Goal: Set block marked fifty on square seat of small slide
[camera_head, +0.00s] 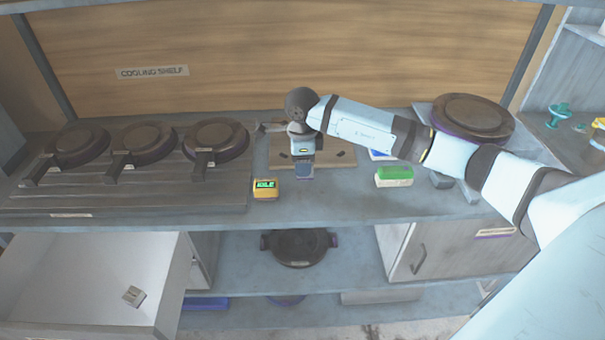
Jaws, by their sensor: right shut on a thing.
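My right arm reaches in from the right, and its gripper (305,172) points down over the counter, just in front of a flat tan board. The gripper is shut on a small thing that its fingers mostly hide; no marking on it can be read. The tan board (342,158) has small dark marks and is partly covered by my wrist; I cannot tell whether the square seat is on it. A small grey block (133,296) lies in the open drawer at lower left, its marking too small to read. My left gripper is not in view.
A yellow box with a green display (265,189) stands left of the gripper. A green-topped block (394,176) stands to the right. Several dark round pans (147,143) lie on a grey rack at left. A large round plate (472,117) stands at back right. The counter front is clear.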

